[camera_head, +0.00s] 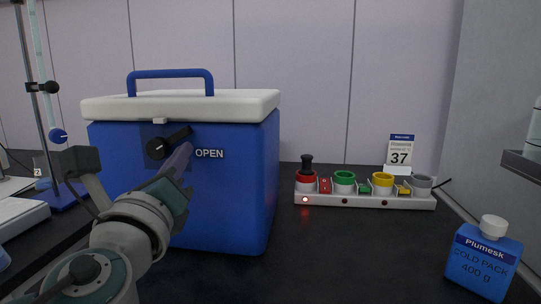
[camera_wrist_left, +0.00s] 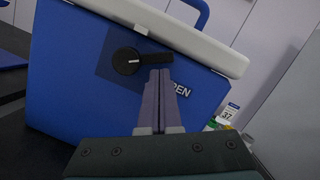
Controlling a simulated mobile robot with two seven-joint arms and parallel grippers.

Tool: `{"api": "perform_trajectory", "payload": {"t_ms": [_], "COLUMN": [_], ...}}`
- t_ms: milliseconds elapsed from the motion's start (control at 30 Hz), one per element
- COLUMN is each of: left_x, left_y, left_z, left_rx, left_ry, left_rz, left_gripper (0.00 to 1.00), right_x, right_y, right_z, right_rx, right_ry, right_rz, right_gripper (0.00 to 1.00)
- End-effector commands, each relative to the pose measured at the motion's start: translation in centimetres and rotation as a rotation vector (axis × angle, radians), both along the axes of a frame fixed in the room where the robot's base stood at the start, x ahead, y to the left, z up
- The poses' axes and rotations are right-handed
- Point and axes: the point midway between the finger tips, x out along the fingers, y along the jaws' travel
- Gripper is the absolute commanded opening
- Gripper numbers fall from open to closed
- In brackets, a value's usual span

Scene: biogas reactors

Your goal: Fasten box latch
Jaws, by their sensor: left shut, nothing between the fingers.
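The blue cool box (camera_head: 240,190) stands on the dark bench with its white lid (camera_head: 230,102) down and its blue handle (camera_head: 170,73) up. A black latch (camera_head: 175,138) with a round knob sits on its front, its lever pointing toward the white word OPEN. The latch shows in the left wrist view (camera_wrist_left: 127,61), the lever ending just above my fingertips. My left gripper (camera_head: 186,150) is shut and empty, right at the lever's end; I cannot tell whether it touches. It also shows in the left wrist view (camera_wrist_left: 160,73). My right gripper is out of view.
A white rack (camera_head: 400,202) with coloured cups stands right of the box. A blue cold pack bottle (camera_head: 482,262) stands at the front right. A stand with a glass tube (camera_head: 40,88) is at the left. The bench between box and bottle is clear.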

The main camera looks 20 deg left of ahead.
Motion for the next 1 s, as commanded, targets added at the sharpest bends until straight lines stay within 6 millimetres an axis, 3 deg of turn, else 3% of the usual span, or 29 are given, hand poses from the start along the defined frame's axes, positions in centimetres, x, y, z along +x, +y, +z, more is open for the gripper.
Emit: {"api": "perform_trajectory", "payload": {"t_ms": [1000], "left_x": [0.02], "left_y": [-0.02], "left_z": [0.65], "left_rx": [-0.131], "left_ry": [-0.032], "left_rz": [0.001], "left_gripper": [0.00], "right_x": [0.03], "right_y": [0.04], "right_z": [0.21], "right_rx": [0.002], "right_ry": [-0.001], "right_rz": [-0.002], "right_gripper": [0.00]}}
